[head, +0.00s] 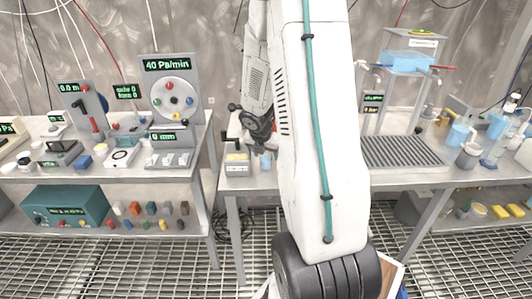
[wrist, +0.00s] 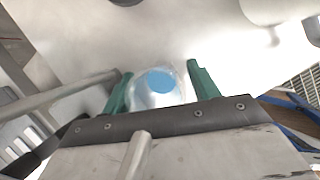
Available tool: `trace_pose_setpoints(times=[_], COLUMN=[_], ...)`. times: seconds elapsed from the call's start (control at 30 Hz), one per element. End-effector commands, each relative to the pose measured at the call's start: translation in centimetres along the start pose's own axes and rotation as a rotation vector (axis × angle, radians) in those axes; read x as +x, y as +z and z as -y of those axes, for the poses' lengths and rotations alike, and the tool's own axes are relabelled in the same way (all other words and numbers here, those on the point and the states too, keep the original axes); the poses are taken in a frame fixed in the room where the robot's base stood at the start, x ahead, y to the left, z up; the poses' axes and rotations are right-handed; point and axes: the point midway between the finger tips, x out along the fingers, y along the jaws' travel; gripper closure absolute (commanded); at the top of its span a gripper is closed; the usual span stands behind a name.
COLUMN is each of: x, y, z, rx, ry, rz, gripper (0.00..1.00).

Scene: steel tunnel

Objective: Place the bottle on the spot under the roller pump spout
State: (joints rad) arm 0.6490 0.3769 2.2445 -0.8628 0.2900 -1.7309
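A clear bottle with a round blue top (wrist: 158,82) stands between the green fingers of my gripper (wrist: 160,80) in the wrist view. The fingers flank it closely; whether both touch it is unclear. In the head view my dark wrist hangs over the left end of the right bench, and a small pale-blue shape (head: 265,161), seemingly the bottle, shows below it. The gripper's fingers are too small to make out there. A grey panel with a round disc of coloured knobs (head: 175,97) and a green display stands on the left bench; it may be the roller pump. I cannot make out a spout or spot.
A dark ribbed tray (head: 402,152) and a blue tank on a stand (head: 408,62) are to the right. A gap separates the benches. My arm hides the middle.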

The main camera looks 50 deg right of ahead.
Motion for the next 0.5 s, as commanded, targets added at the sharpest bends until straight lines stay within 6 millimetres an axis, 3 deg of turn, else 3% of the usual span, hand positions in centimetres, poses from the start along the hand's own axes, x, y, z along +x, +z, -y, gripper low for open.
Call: trace_pose_setpoints(times=[0.27,0.5], x=[-0.4,-4.5], y=[0.3,0.4], z=[0.1,0.0], rx=[0.002,0.005], ry=[0.000,0.003], rz=[0.002,0.006], gripper=[0.40,0.40])
